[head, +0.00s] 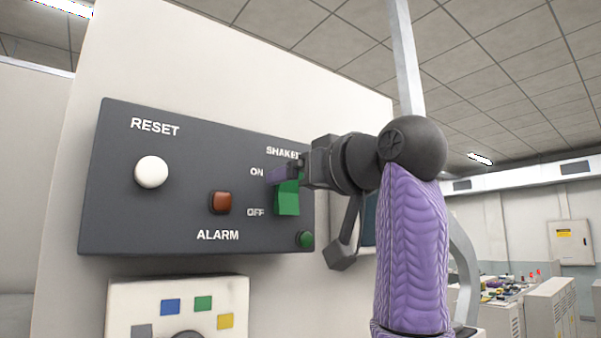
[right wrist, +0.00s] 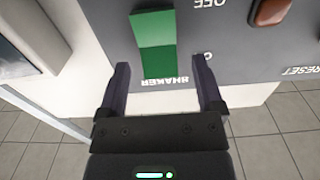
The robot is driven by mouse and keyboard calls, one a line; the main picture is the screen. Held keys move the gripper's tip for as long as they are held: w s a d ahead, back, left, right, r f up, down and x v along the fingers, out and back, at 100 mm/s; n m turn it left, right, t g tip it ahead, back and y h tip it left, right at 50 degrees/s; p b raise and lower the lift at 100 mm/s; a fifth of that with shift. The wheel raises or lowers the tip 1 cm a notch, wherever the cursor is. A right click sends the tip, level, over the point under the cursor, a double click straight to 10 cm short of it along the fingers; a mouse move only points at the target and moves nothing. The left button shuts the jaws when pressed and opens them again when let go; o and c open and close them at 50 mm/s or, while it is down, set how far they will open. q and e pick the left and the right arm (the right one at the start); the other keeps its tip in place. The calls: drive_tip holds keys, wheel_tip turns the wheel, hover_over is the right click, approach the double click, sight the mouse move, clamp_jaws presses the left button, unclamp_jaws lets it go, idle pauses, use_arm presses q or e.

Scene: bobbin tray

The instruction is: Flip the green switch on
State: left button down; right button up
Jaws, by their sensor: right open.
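The green switch (head: 287,199) is a rocker on the dark grey panel (head: 105,200), under the SHAKER label with ON above and OFF below. My right gripper (head: 280,175) is in front of its upper part and hides some of it. In the right wrist view the switch (right wrist: 155,45) appears upside down, with a lighter half toward OFF and a darker half toward ON. My right gripper (right wrist: 162,78) is open and empty, its fingers to either side of the ON end. Contact cannot be told. My left gripper is not in view.
The panel also has a white RESET button (head: 151,172), a red-brown ALARM button (head: 220,202) and a small round green button (head: 305,240) below the switch. A white box with coloured squares (head: 120,295) is below the panel. Cabinets stand far right.

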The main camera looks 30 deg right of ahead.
drive_tip(key=shift+c, duration=0.3)
drive_tip(key=shift+w+f, duration=0.1)
drive_tip(key=shift+w, duration=0.25)
drive_tip(key=c, duration=0.5)
clamp_jaws()
drive_tip(key=shift+w+r+g, duration=0.1)
drive_tip(key=shift+r+g, duration=0.2)
drive_tip(key=shift+g, duration=0.65)
drive_tip(key=shift+w+r+g, duration=0.1)
drive_tip(key=shift+r+g, duration=0.15)
drive_tip(key=shift+g, duration=0.7)
drive_tip(key=o, duration=0.6)
unclamp_jaws()
drive_tip(key=shift+s, duration=0.15)
drive_tip(key=shift+c, duration=0.2)
